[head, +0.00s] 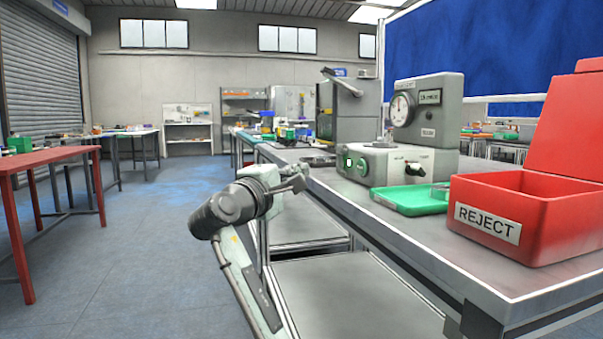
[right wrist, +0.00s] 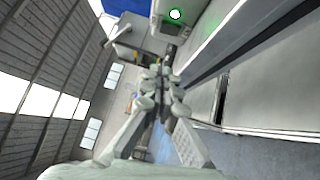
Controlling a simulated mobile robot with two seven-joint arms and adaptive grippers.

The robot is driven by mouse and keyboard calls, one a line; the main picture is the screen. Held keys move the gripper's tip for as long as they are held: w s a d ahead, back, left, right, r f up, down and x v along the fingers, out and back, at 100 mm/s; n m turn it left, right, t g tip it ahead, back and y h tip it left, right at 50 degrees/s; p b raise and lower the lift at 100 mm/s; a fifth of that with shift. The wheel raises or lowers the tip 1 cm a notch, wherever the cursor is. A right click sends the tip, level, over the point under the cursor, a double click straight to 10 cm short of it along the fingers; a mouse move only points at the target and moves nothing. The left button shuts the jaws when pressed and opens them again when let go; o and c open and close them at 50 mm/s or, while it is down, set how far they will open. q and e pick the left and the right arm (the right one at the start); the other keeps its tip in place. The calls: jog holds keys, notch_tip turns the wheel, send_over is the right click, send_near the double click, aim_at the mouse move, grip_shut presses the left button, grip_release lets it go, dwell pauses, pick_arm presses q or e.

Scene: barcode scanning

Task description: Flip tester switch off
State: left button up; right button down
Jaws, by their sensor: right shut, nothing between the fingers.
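In the right wrist view the shut fingers (right wrist: 160,62) point toward the bench, with the tester's lit lamp (right wrist: 175,14) at the top. My left gripper is out of view.
The metal bench edge (head: 400,262) runs beside my arm. Open floor (head: 150,230) lies to the left.

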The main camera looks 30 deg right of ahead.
aim_at(339, 157)
jog(key=x, duration=0.3)
jog(key=s+x, duration=0.1)
jog(key=x, duration=0.2)
jog(key=s+d+x, duration=0.1)
jog(key=x, duration=0.2)
jog(key=shift+b, duration=0.4)
jog(key=shift+d+r, duration=0.1)
jog(key=shift+d, duration=0.4)
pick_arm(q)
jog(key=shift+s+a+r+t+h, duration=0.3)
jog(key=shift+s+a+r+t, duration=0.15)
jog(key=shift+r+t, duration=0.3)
pick_arm(e)
jog(key=shift+d, duration=0.1)
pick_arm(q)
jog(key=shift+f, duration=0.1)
pick_arm(e)
jog(key=shift+r, duration=0.1)
